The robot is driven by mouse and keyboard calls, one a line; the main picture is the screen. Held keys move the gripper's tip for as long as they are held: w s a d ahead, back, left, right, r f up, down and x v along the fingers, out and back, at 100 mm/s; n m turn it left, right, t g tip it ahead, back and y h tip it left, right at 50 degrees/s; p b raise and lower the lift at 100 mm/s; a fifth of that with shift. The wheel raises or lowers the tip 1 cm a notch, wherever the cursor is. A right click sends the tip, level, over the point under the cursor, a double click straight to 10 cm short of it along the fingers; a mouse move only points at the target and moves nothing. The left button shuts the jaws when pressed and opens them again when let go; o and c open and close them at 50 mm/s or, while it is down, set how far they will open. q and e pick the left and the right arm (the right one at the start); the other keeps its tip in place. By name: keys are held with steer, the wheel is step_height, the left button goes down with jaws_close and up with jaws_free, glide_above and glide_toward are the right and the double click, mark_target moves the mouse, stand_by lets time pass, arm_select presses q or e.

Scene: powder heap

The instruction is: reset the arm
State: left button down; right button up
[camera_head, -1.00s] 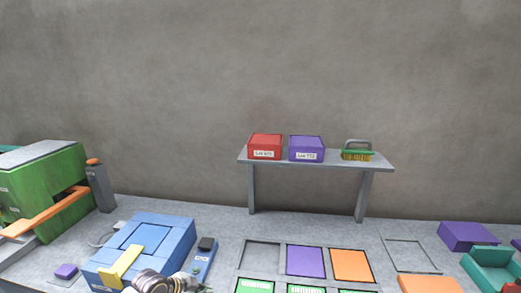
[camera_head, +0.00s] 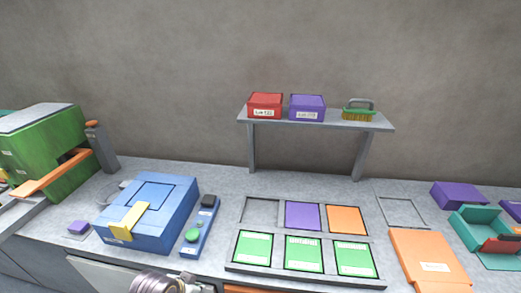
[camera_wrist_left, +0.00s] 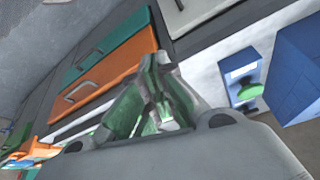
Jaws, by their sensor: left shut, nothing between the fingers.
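My left gripper (camera_wrist_left: 160,82) shows in the left wrist view with its grey-green fingers together and nothing between them. It is in front of cabinet fronts with an orange drawer (camera_wrist_left: 112,82) and a teal drawer (camera_wrist_left: 105,45). In the head view only a metallic part of my left arm (camera_head: 157,283) shows at the bottom edge, in front of the bench. My right gripper is in neither view.
On the bench stand a blue box machine (camera_head: 170,220), a blue control unit with a green button (camera_head: 192,236), a sectioned tray (camera_head: 232,267), an orange panel (camera_head: 425,262) and a teal holder (camera_head: 475,225). A shelf (camera_head: 315,119) carries boxes and a brush.

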arm_select(q)
steer(key=s+a+r+n+y, duration=0.1)
steer(key=s+a+n, duration=0.2)
steer(key=s, duration=0.2)
step_height(320, 180, down, 34)
steer(key=s+g, duration=0.2)
steer(key=s, duration=0.1)
steer(key=s+a+f, duration=0.2)
steer(key=s+f, duration=0.7)
steer(key=s, duration=0.2)
steer(key=s+a+f+g, duration=0.1)
steer(key=s+a+f, duration=0.1)
steer(key=s+f, duration=0.8)
steer(key=shift+s+a+y, duration=0.2)
steer(key=shift+s+y, duration=0.1)
steer(key=shift+s, duration=0.1)
stand_by(2.2)
